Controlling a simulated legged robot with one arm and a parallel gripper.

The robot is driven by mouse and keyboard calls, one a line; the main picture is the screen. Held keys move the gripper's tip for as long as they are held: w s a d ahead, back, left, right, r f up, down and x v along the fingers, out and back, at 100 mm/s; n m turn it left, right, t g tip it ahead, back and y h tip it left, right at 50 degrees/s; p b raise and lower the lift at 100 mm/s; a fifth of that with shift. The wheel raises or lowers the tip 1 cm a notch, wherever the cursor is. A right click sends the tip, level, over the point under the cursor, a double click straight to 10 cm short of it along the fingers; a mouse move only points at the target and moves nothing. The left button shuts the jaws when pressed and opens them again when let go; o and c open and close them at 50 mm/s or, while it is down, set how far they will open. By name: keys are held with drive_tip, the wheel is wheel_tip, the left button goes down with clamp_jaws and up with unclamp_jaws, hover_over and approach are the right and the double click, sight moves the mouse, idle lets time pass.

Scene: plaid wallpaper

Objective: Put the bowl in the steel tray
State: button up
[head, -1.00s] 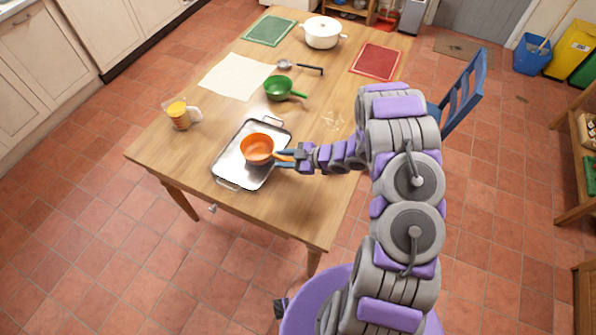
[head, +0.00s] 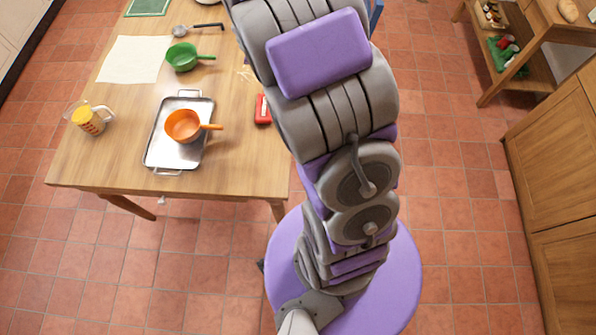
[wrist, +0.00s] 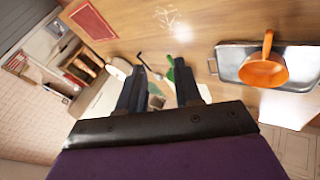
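The orange bowl (head: 182,125) has a straight handle like a saucepan's. It sits upright in the steel tray (head: 160,157), its handle reaching over the tray's right side. In the wrist view the bowl (wrist: 264,72) and the tray (wrist: 232,60) are at the upper right. My gripper (wrist: 160,70) is open and empty in the wrist view, its two dark fingers apart and clear of the bowl. In the head view my arm hides the gripper.
The wooden table (head: 115,165) also holds a yellow-filled measuring jug (head: 88,121), a green pan (head: 182,57), a ladle (head: 182,31), a white cloth (head: 130,60) and a small red object (head: 262,108). A wooden shelf (head: 520,75) and cabinet (head: 555,170) stand at the right.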

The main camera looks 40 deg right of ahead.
drive_tip(key=s+a+r+m+g+h, duration=0.1)
drive_tip(key=s+r+m+g, duration=0.1)
drive_tip(key=s+r, duration=0.35)
drive_tip(key=s+r+m+g+h, duration=0.1)
drive_tip(key=s+r+m, duration=0.15)
drive_tip(key=s, duration=0.55)
drive_tip(key=s+a+r+m+g+y, duration=0.1)
drive_tip(key=s+a, duration=0.3)
drive_tip(key=s, duration=0.5)
drive_tip(key=s+a+r+m+g+y, duration=0.1)
drive_tip(key=s+a+g+y, duration=0.1)
drive_tip(key=s+a, duration=0.3)
drive_tip(key=s+a+r+m+g+y, duration=0.1)
drive_tip(key=s+a+g, duration=0.2)
drive_tip(key=s, duration=1)
drive_tip(key=shift+a, duration=0.85)
